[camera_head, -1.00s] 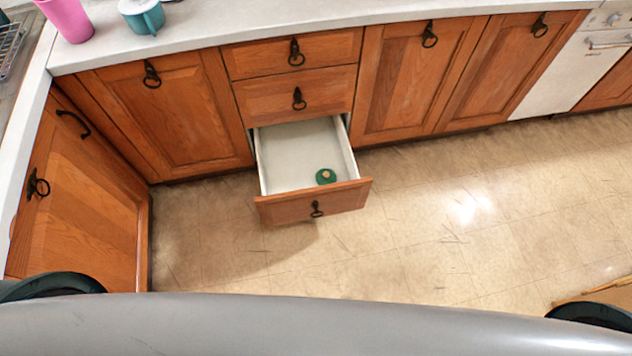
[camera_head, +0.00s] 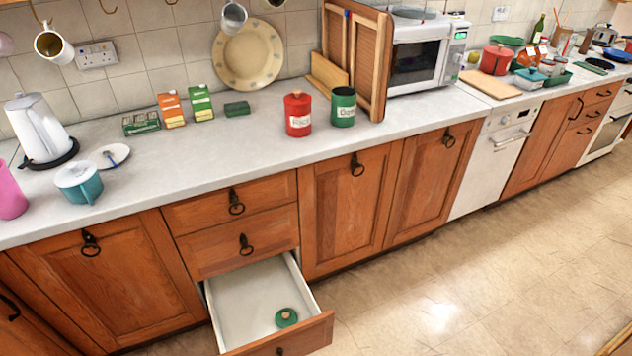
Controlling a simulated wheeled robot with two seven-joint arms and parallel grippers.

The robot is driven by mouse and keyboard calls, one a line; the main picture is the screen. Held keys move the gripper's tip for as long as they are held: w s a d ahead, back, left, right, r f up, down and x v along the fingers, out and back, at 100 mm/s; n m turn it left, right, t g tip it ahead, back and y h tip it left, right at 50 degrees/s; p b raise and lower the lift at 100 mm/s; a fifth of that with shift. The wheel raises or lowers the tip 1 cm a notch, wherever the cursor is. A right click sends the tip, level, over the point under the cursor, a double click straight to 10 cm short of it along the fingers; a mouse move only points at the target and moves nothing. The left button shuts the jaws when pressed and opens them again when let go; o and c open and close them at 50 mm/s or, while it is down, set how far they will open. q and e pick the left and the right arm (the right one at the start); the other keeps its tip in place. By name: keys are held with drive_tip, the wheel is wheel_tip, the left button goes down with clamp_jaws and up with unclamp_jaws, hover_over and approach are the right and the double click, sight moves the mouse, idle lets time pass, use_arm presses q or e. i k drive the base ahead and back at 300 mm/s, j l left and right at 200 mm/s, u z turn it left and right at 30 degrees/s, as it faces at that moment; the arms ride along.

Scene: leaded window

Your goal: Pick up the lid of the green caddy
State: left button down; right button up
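A green round lid with a pale knob (camera_head: 286,317) lies inside the open bottom drawer (camera_head: 234,317), toward its front right. The green caddy (camera_head: 343,107) stands upright on the worktop, with a white label and no lid visible on top. Neither of my grippers is in view.
A red lidded caddy (camera_head: 298,114) stands just left of the green one. The microwave (camera_head: 420,55) and a wooden rack (camera_head: 355,55) are behind and right. The white kettle (camera_head: 38,130) and teal mug (camera_head: 79,183) are at left. The floor in front of the cupboards is clear.

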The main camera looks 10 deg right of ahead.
sight(286, 317)
drive_tip(key=i+j+z, duration=0.1)
drive_tip(key=j+z, duration=0.55)
drive_tip(key=j, duration=0.25)
drive_tip(key=j+z, duration=0.35)
drive_tip(key=j, duration=0.15)
drive_tip(key=i, duration=0.05)
